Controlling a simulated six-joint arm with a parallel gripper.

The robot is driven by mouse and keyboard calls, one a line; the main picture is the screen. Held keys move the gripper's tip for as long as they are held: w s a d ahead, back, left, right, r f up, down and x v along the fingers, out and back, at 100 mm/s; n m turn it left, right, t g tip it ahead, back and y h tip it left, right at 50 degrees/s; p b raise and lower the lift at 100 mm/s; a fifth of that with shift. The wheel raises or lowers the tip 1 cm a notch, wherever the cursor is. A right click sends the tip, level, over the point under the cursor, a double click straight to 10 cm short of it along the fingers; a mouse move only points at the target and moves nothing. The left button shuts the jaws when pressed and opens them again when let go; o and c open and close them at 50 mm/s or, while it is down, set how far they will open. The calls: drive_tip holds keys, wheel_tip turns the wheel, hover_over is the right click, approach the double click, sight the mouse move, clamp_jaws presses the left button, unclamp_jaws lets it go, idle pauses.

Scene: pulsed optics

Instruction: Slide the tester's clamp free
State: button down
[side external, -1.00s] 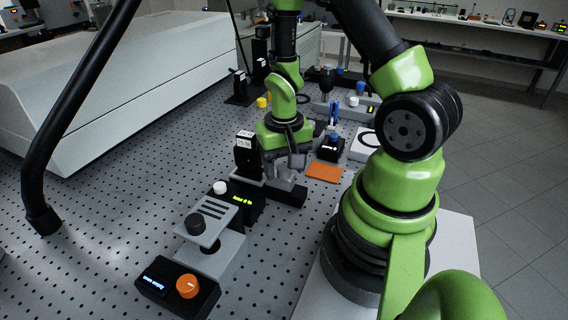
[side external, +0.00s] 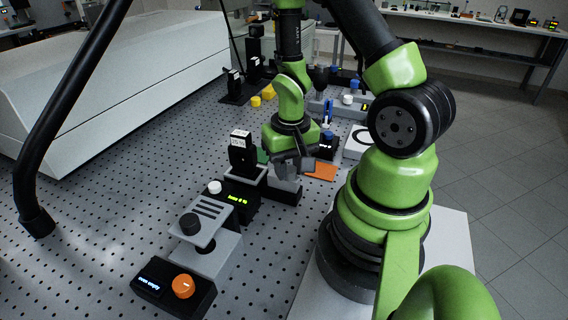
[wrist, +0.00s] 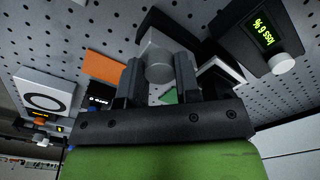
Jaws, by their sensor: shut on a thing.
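My gripper (wrist: 158,82) is shut on a grey knob-like part (wrist: 159,68) of a grey block, likely the clamp; one dark finger is on each side. The grey block (side external: 286,183) sits on a black base (side external: 287,195), which also shows in the wrist view (wrist: 165,22). Left of it in the side view stands a dark upright box (side external: 242,157) with a white top, in a grey holder. A black unit (side external: 240,203) has a lit yellow-green readout and a white knob (side external: 215,187); its display also shows in the wrist view (wrist: 263,28). Which unit is the tester is not certain.
An orange plate (side external: 321,172) lies right of my gripper. In front are a grey slotted stand (side external: 205,212) and a black box with an orange knob (side external: 183,286). Perforated table is bare at left.

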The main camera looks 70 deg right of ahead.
sight(291, 169)
drive_tip(key=c, duration=0.8)
unclamp_jaws()
drive_tip(key=shift+s, duration=0.25)
drive_tip(key=shift+r, duration=0.1)
wheel_tip(291, 169, up, 10)
drive_tip(key=shift+f, duration=0.1)
drive_tip(key=s+a+r+n+t, duration=0.1)
drive_tip(key=a+r+t, duration=0.1)
drive_tip(key=r, duration=0.3)
drive_tip(key=s+a+r+n+t+y, duration=0.1)
drive_tip(key=a+r+n+t, duration=0.1)
drive_tip(key=a+r, duration=0.3)
drive_tip(key=s+a+r+n+t+y, duration=0.1)
drive_tip(key=a+r+n+t, duration=0.1)
drive_tip(key=a+r+t, duration=0.1)
drive_tip(key=shift+a+r, duration=0.35)
drive_tip(key=shift+r, duration=0.2)
drive_tip(key=shift+a+r, duration=0.3)
drive_tip(key=shift+r, duration=0.2)
